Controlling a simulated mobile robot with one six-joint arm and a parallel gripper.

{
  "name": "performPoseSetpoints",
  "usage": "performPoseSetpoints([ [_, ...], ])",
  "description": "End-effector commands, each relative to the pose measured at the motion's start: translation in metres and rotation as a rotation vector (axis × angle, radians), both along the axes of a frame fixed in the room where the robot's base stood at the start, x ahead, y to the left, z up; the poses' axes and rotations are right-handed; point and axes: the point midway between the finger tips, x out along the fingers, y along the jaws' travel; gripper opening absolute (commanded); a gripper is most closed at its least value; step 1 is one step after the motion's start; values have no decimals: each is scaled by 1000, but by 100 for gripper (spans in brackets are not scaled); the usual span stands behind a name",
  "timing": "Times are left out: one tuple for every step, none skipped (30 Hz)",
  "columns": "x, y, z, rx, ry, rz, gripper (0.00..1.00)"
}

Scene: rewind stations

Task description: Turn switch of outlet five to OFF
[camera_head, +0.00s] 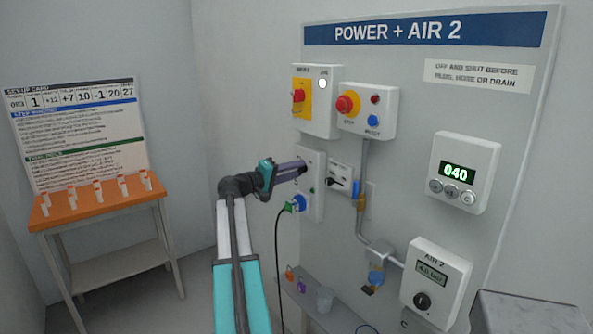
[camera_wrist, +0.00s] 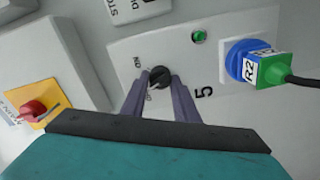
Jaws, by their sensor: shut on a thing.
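The switch (camera_wrist: 160,76) of outlet five is a small black knob on a pale panel (camera_wrist: 121,48), beside a printed 5. Small ON and OFF marks lie by it; I cannot tell clearly which one it points to. My gripper (camera_wrist: 161,86) is shut on the knob, one purple finger on each side. In the head view my gripper (camera_head: 303,168) reaches the outlet panel (camera_head: 314,160) and hides the knob. A green lamp (camera_wrist: 199,36) looks lit. A green plug (camera_wrist: 272,69) marked R2 sits in the blue socket (camera_wrist: 235,60).
A yellow plate with a red rotary handle (camera_head: 298,97) and a red emergency button (camera_head: 347,104) are above. A black cable (camera_head: 278,250) hangs from the plug. Pipes and the AIR 2 box (camera_head: 437,285) are at lower right. An orange-topped table (camera_head: 95,208) stands left.

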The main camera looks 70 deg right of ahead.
Motion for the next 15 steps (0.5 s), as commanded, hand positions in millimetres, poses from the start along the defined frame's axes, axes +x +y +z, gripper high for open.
performPoseSetpoints([
  [-1,2,-2,29,33,-6,5],
  [-1,2,-2,43,55,-6,5],
  [-1,2,-2,63,86,-6,5],
  [-1,2,-3,76,107,-6,5],
  [-1,2,-3,90,128,-6,5],
  [-1,2,-3,107,154,-6,5],
  [-1,2,-3,119,174,-6,5],
  [-1,2,-3,131,190,-5,5],
  [-1,2,-3,145,212,-5,5],
  [-1,2,-4,156,229,-5,5],
  [-1,2,-4,164,243,-5,5],
  [-1,2,-4,176,260,-5,5],
  [-1,2,-4,183,271,-5,5],
  [-1,2,-4,190,282,-5,5],
  [-1,2,-5,198,293,-5,5],
])
